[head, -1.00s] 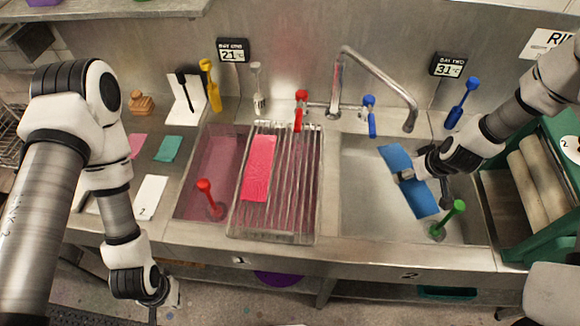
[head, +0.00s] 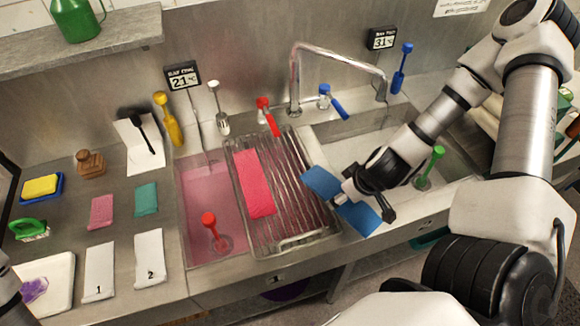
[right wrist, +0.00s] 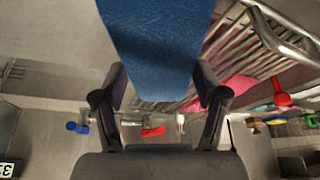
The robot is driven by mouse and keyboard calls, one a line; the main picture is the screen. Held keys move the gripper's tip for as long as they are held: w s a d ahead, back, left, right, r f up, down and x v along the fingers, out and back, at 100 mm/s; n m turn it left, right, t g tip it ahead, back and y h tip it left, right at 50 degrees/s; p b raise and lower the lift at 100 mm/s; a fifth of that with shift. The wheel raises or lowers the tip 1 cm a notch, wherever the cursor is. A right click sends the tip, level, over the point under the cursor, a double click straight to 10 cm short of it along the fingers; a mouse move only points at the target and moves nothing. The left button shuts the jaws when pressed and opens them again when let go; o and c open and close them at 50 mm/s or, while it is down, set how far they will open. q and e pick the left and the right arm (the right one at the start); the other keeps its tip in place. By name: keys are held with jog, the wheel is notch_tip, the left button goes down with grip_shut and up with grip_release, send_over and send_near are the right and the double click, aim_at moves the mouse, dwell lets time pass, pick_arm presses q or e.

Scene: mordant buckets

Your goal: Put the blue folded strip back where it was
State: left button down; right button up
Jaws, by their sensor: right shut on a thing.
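The blue folded strip (head: 320,186) is held in my right gripper (head: 347,196), which is shut on it. The strip slants in the air near the right edge of the drainer rack, at the front side of the sinks. In the right wrist view the blue strip (right wrist: 152,50) runs up between the two fingers (right wrist: 160,95). Folded pink (head: 102,212) and teal (head: 146,199) pieces lie on the left counter above white cards marked 1 (head: 99,272) and 2 (head: 150,258). Of my left arm only a bit shows at the lower left edge; its gripper is out of view.
A red strip (head: 256,184) lies on the drainer rack (head: 290,236). The left basin (head: 195,190) holds pink liquid and a red-handled plug (head: 210,222). The right basin has a green-handled plug (head: 430,166). The tall faucet (head: 296,80) stands behind.

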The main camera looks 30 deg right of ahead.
aim_at(306, 174)
jog(key=shift+w+f+b, duration=0.15)
jog(key=shift+w+b, duration=0.1)
jog(key=shift+w, duration=0.35)
jog(key=shift+w+f+b, duration=0.15)
jog(key=shift+w+b, duration=0.05)
jog(key=shift+w, duration=0.35)
jog(key=w+a, duration=0.1)
jog(key=w, duration=0.1)
jog(key=w+a+b, duration=0.1)
jog(key=w, duration=0.2)
jog(key=w+a, duration=0.1)
jog(key=w, duration=0.2)
jog(key=shift+w+r+b, duration=0.2)
jog(key=shift+r+b, duration=0.1)
jog(key=shift+b, duration=0.05)
jog(key=w, duration=0.4)
jog(key=shift+a, duration=0.2)
jog(key=shift+w+d, duration=0.2)
jog(key=shift+w, duration=0.15)
jog(key=b+x, duration=0.2)
jog(key=x, duration=0.1)
jog(key=shift+s+a+f, duration=0.1)
jog(key=shift+s+f, duration=0.05)
jog(key=shift+f, duration=0.05)
jog(key=shift+a+f, duration=0.1)
jog(key=shift+f, duration=0.05)
pick_arm(q)
jog(key=f, duration=0.6)
jog(key=shift+w+a, duration=0.15)
jog(key=shift+a, duration=0.2)
